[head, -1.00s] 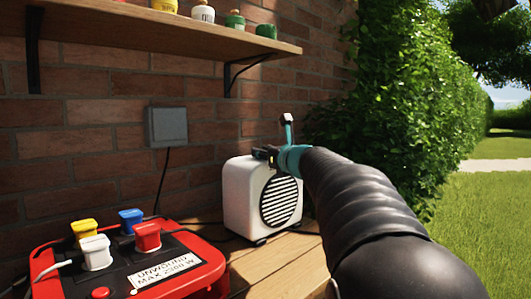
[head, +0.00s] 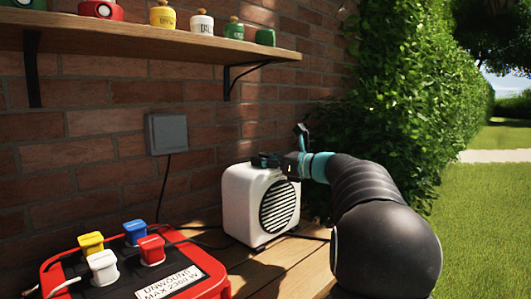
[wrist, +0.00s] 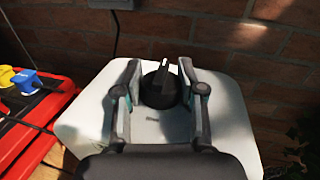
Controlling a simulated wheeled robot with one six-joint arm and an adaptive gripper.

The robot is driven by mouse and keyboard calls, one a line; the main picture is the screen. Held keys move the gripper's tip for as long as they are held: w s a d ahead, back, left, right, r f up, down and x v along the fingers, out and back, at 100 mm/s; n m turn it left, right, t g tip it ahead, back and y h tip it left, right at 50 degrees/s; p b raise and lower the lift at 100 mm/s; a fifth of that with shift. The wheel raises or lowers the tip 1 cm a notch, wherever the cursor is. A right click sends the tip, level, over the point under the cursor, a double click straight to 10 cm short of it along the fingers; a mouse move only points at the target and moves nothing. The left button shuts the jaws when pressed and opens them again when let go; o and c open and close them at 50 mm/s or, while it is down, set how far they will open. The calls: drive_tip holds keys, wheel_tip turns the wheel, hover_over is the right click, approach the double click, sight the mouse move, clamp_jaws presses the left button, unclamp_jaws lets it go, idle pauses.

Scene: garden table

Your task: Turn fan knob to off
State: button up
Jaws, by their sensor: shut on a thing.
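The white fan (head: 240,205) stands on the wooden table, its round black grille facing right in the head view. In the wrist view its white top (wrist: 225,125) fills the middle. The black fan knob (wrist: 161,86) sits on that top, with a pale pointer mark toward the wall. My gripper (wrist: 160,80) has one finger on each side of the knob and is shut on it. In the head view my gripper (head: 268,160) is at the top of the fan, and the knob is hard to make out there.
A red power reel (head: 215,283) with several coloured plugs stands at the front left. A grey wall box (head: 167,133) with a cable hangs on the brick wall. A shelf (head: 150,39) with small containers is above. A hedge (head: 400,110) is at the right.

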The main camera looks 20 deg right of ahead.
drive_tip(key=shift+y, duration=0.3)
drive_tip(key=o, duration=0.9)
drive_tip(key=shift+f, duration=0.1)
drive_tip(key=v, duration=1.2)
drive_tip(key=shift+d, duration=0.1)
